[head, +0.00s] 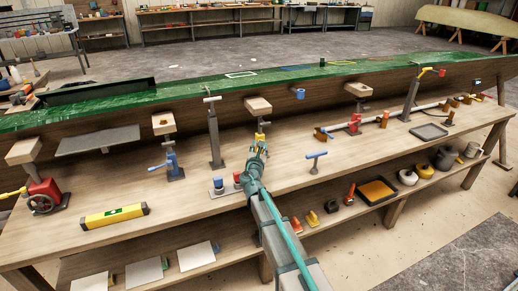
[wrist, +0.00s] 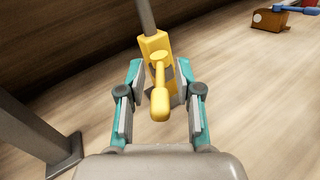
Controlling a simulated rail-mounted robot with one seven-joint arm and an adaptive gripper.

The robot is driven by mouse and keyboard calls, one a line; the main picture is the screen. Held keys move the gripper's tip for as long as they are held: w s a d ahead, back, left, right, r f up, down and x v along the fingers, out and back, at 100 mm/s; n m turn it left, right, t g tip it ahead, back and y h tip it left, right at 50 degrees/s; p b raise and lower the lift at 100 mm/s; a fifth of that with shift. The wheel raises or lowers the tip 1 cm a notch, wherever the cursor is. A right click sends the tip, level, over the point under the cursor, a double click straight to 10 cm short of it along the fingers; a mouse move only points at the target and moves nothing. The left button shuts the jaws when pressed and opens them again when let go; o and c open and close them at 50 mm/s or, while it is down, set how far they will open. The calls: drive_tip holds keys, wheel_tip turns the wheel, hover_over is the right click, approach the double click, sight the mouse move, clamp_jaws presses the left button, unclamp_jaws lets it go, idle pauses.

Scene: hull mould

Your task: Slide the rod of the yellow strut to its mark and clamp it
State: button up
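The yellow strut (wrist: 152,46) stands on the bench in front of my gripper. In the wrist view its grey rod (wrist: 146,14) rises from the yellow body, and a yellow lever (wrist: 160,95) points toward the camera. My gripper (wrist: 160,76) is open, with one finger on each side of the strut; the fingers look apart from the body. In the head view my gripper (head: 260,148) hides most of the strut. A little yellow (head: 260,136) shows below a wooden pad (head: 258,105) under the green hull. I cannot make out a mark on the rod.
A grey post (head: 214,138) and a blue-handled strut (head: 173,165) stand to the left. A yellow level (head: 115,215) lies on the bench (head: 170,235). A blue T-handle (head: 316,157) stands to the right, with a tray (head: 428,131) farther right.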

drive_tip(key=s, duration=0.8)
drive_tip(key=s+a, duration=0.1)
drive_tip(key=s, duration=0.3)
